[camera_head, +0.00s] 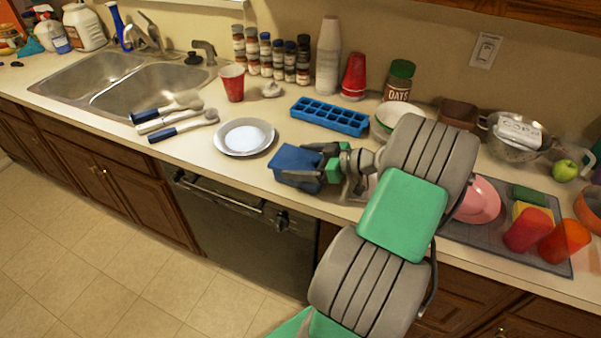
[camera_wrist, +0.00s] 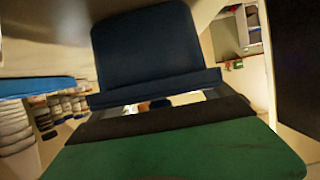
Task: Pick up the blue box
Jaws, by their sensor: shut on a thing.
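The blue box (camera_head: 297,166) is at the front edge of the counter, right of the white plate, in the head view. My gripper (camera_head: 328,164) reaches it from the right and is shut on it. In the wrist view the dark blue box (camera_wrist: 150,45) fills the upper middle, just beyond the green and black part of my gripper (camera_wrist: 165,118). The fingertips are partly hidden. I cannot tell whether the box touches the counter.
A white plate (camera_head: 244,137) lies left of the box. A blue ice tray (camera_head: 330,115) lies behind it, with a bowl (camera_head: 384,122) to its right. Utensils (camera_head: 172,117) lie near the sink (camera_head: 150,85). A pink dish (camera_head: 480,201) and cups (camera_head: 527,230) stand right of my arm.

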